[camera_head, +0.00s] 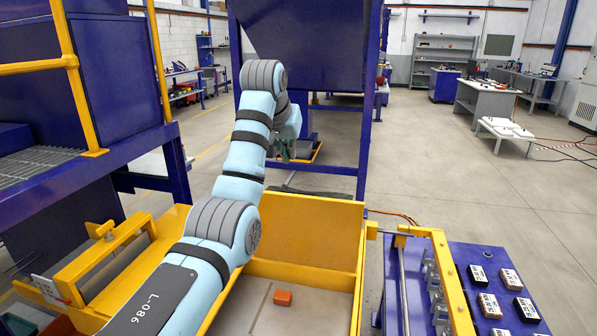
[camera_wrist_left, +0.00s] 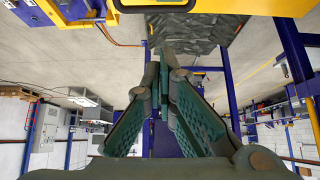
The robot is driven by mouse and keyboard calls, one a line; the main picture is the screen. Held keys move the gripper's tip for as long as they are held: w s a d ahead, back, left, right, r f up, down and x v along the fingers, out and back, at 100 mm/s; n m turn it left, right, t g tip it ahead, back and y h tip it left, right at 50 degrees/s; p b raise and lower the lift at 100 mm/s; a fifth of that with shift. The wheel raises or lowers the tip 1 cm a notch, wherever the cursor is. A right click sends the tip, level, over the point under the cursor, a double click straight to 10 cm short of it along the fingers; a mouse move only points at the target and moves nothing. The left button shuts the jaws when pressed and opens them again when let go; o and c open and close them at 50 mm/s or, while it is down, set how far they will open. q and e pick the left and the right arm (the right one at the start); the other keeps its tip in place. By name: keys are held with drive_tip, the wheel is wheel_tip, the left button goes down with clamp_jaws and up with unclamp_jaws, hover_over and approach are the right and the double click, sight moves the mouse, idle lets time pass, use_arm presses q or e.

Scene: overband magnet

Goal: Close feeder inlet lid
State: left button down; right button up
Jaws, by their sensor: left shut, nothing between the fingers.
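A yellow feeder trough (camera_head: 300,268) stands open in front of me in the head view, with a pale floor inside. Its far side is a tall yellow panel (camera_head: 312,228); I cannot tell whether this panel is the inlet lid. My left arm reaches across the trough. My left gripper (camera_head: 287,152) is beyond and above that panel, small and partly hidden by my wrist. In the left wrist view the green fingers (camera_wrist_left: 160,72) meet at their tips, shut and empty. Yellow metal (camera_wrist_left: 235,5) crosses the top there, apart from the fingers. My right gripper is not in view.
An orange block (camera_head: 283,298) lies inside the trough. A blue bench (camera_head: 500,262) with several labelled blocks stands at the right. A yellow bar frame (camera_head: 443,275) runs beside it. A blue hopper (camera_head: 305,40) on posts stands beyond my gripper. Open floor (camera_head: 460,190) lies to the right.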

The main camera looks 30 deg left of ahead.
use_arm(q)
drive_tip(key=p+x, duration=0.2)
drive_tip(key=x, duration=0.6)
drive_tip(key=shift+a+f, duration=0.2)
drive_tip(key=shift+f, duration=0.2)
drive_tip(key=s, duration=0.1)
drive_tip(key=s+b, duration=0.1)
drive_tip(key=s+f+b, duration=0.1)
drive_tip(key=shift+d, duration=0.3)
drive_tip(key=shift+s+d+f+b, duration=0.15)
drive_tip(key=shift+s+b, duration=0.15)
drive_tip(key=shift+s, duration=0.2)
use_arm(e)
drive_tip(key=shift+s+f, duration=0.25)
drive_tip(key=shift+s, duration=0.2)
use_arm(q)
drive_tip(key=shift+d, duration=0.1)
